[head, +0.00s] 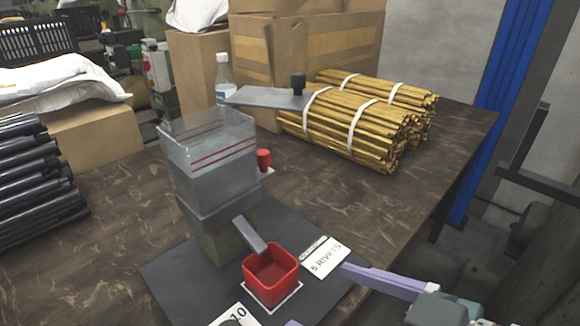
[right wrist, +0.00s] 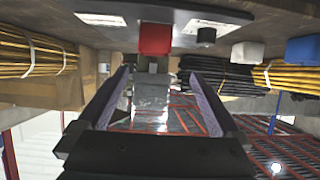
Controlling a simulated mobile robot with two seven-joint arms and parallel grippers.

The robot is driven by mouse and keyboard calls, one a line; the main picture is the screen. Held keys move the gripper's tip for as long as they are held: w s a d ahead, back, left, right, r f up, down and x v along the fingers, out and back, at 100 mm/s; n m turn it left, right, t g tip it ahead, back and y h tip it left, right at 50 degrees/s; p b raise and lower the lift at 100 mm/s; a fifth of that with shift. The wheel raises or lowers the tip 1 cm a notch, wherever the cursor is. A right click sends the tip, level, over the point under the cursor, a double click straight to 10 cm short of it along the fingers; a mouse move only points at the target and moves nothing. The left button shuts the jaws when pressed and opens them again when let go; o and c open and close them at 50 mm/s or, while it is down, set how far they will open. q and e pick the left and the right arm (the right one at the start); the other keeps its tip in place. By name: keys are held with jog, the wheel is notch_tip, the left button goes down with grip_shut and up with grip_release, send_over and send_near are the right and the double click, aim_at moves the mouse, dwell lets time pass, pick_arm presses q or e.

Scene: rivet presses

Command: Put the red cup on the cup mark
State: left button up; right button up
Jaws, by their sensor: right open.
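The red cup (head: 270,276) is an open, empty-looking square cup. It stands upright under the chute (head: 250,236) of the dispenser (head: 212,165), on a white square mark (head: 289,300) whose edge shows around its base. My right gripper (head: 319,295) is open and empty, at the front right of the cup and apart from it. One purple finger shows right of the cup; only a tip of the other shows at the bottom edge. In the right wrist view the scene is upside down, with the cup (right wrist: 155,39) ahead between the open fingers (right wrist: 160,78). My left gripper is not in view.
A dark mat (head: 180,275) lies under the dispenser. A "5 RIVETS" card (head: 325,257) lies right of the cup, and a card with "10" (head: 237,316) lies in front. A red button (head: 264,159), bottle (head: 224,78), rod bundles (head: 345,122) and boxes stand behind.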

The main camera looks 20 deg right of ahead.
jog(key=s+d+r+m+g+h, duration=0.1)
jog(key=s+d+g+h, duration=0.3)
jog(key=s+g, duration=0.4)
jog(key=shift+s+r+m+g+h, duration=0.15)
jog(key=shift+s+m+g+h, duration=0.2)
jog(key=shift+s+m, duration=0.45)
jog(key=shift+s+a, duration=0.1)
